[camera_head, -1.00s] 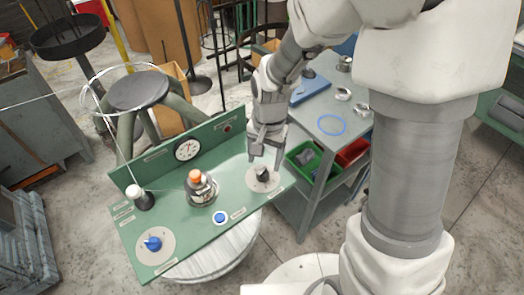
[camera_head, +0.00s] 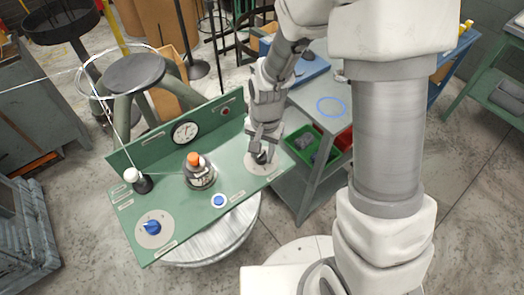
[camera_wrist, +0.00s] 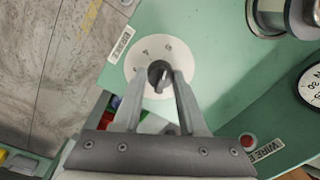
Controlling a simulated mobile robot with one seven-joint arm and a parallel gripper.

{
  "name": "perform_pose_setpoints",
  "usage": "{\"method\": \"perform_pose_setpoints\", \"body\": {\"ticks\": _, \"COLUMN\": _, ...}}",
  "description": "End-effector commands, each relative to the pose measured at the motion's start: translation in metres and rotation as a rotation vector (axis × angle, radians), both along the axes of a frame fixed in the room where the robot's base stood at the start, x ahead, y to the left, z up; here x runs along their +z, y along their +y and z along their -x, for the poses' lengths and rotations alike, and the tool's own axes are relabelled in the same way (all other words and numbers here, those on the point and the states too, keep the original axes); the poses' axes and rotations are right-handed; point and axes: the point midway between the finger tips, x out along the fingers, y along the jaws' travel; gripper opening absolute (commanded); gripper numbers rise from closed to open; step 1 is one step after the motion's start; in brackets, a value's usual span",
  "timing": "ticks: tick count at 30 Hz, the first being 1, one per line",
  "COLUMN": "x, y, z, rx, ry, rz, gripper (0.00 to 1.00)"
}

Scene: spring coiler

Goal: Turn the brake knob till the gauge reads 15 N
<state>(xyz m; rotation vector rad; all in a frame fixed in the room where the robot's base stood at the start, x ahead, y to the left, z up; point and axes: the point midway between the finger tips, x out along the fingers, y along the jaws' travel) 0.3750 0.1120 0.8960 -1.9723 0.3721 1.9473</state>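A black knob (camera_head: 261,157) sits on a round white dial plate at the right end of the green panel (camera_head: 228,175). My gripper (camera_head: 263,148) is lowered over it. In the wrist view the black knob (camera_wrist: 158,72) lies between my two open fingertips (camera_wrist: 159,80), with a small gap seeming to show on each side. A blue knob (camera_head: 152,227) sits on another white dial plate at the panel's left end.
An orange-topped spool unit (camera_head: 197,171) stands mid-panel, with a blue-ringed button (camera_head: 218,201) in front. A white-capped post (camera_head: 136,179) guides a wire at the left. A red button (camera_head: 225,111) is on the back board. A grey bench with bins (camera_head: 320,145) stands to the right.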

Motion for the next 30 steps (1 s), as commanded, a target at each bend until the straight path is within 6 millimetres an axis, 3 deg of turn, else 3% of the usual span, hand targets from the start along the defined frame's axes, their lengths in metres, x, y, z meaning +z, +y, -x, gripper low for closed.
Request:
{"method": "perform_pose_setpoints", "body": {"ticks": 1, "x": 0.0002, "y": 0.0001, "z": -0.0002, "rx": 0.0, "ry": 0.0, "rz": 0.0, "gripper": 0.15}}
{"method": "perform_pose_setpoints", "body": {"ticks": 4, "x": 0.0002, "y": 0.0001, "z": -0.0002, "rx": 0.0, "ry": 0.0, "rz": 0.0, "gripper": 0.0}}
{"method": "perform_pose_setpoints", "body": {"ticks": 17, "x": 0.0001, "y": -0.0003, "z": -0.0007, "rx": 0.064, "ry": -0.001, "rz": -0.001, "gripper": 0.0}}
{"method": "perform_pose_setpoints", "body": {"ticks": 30, "x": 0.0004, "y": -0.0001, "z": -0.0016, "rx": 0.409, "ry": -0.001, "rz": -0.001, "gripper": 0.0}}
